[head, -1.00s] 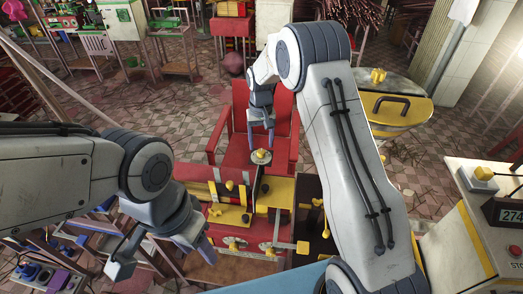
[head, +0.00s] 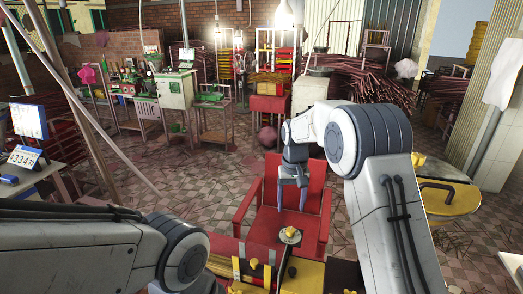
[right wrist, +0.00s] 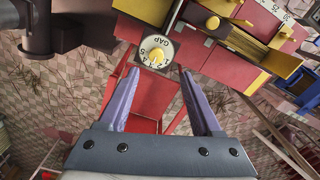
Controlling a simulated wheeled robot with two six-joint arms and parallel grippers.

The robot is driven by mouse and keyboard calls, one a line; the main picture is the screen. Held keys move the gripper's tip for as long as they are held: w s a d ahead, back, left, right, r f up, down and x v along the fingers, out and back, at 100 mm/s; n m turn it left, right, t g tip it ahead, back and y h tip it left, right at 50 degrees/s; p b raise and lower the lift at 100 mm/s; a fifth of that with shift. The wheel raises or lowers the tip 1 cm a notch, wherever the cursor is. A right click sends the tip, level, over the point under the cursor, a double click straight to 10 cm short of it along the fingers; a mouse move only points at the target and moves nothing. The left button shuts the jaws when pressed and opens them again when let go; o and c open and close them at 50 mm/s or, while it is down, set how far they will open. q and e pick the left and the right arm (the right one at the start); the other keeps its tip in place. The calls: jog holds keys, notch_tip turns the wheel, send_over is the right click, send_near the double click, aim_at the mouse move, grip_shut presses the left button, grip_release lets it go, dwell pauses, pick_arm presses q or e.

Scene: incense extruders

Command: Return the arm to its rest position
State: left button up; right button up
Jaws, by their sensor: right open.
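My right gripper (head: 292,205) is open and empty, pointing down in front of the red chair (head: 250,215). In the right wrist view its two purple-grey fingers (right wrist: 160,78) stand apart with nothing between them. A round dial marked GAP (right wrist: 157,50), with a yellow knob, is just beyond the fingertips in that view. The dial (head: 289,235) also shows below the gripper in the head view, on the red and yellow machine (head: 306,274). No contact between fingers and dial is visible. My left arm comes in at the lower left; its gripper is out of the picture.
A yellow-topped round drum (head: 450,200) stands to the right, near my right arm. A table with a numeric display (head: 24,157) is at the left. Green machines (head: 172,88) and stick bundles (head: 365,88) line the back.

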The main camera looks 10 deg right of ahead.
jog(key=s+a+r+n+b, duration=0.1)
jog(key=s+a+r+n, duration=0.1)
jog(key=s+a, duration=0.5)
jog(key=s+a+r+n, duration=0.2)
jog(key=s+a+r, duration=0.15)
jog(key=s, duration=0.55)
jog(key=s+f+n, duration=0.1)
jog(key=s+n, duration=0.1)
jog(key=s, duration=0.8)
jog(key=s+f+n+y+b, duration=0.1)
jog(key=s+f+n, duration=0.1)
jog(key=s, duration=0.8)
jog(key=shift+f, duration=0.25)
